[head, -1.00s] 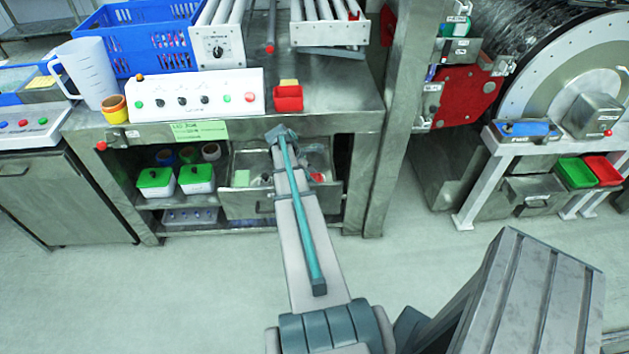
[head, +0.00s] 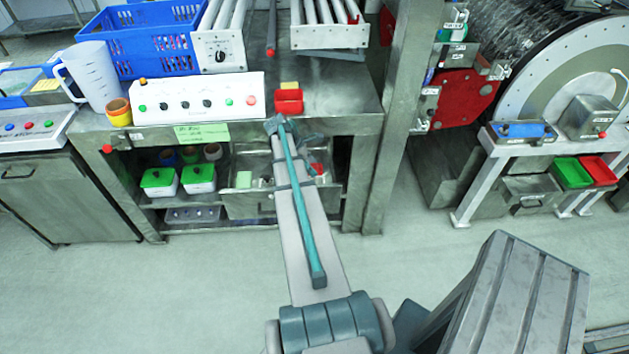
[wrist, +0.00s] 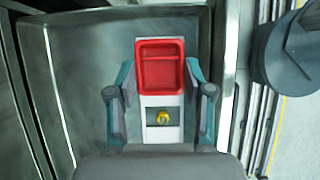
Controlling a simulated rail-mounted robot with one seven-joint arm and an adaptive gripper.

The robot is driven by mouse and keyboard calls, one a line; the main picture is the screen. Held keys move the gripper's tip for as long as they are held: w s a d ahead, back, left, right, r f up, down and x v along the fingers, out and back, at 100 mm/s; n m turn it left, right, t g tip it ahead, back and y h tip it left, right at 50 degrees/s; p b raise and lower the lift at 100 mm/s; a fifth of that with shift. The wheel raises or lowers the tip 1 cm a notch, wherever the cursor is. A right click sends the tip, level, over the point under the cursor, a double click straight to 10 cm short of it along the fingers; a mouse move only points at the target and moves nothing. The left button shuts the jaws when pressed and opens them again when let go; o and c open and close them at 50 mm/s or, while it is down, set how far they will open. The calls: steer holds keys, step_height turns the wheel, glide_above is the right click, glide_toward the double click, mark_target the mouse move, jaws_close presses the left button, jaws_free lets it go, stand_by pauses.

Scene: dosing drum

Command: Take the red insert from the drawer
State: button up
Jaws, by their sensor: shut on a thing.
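The red insert (wrist: 160,65) is an open red tray with a pale plate and yellow knob at its near end. My gripper (wrist: 160,118) is shut on it, one finger on each side of the near part. The metal drawer (wrist: 85,70) lies around and below it in the wrist view. In the head view the drawer (head: 238,204) is pulled out under the counter. There the insert (head: 317,169) shows only as a bit of red at the right of my arm, which hides my fingers. I cannot tell how far it is above the drawer floor.
A pale green block (head: 243,179) sits in the drawer's left part. Two green-lidded tubs (head: 199,180) stand on the shelf to the left. A red bin (head: 289,102) and a white button panel (head: 197,97) are on the counter above.

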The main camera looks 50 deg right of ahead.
steer(key=shift+r+p, duration=1.1)
steer(key=shift+r, duration=0.75)
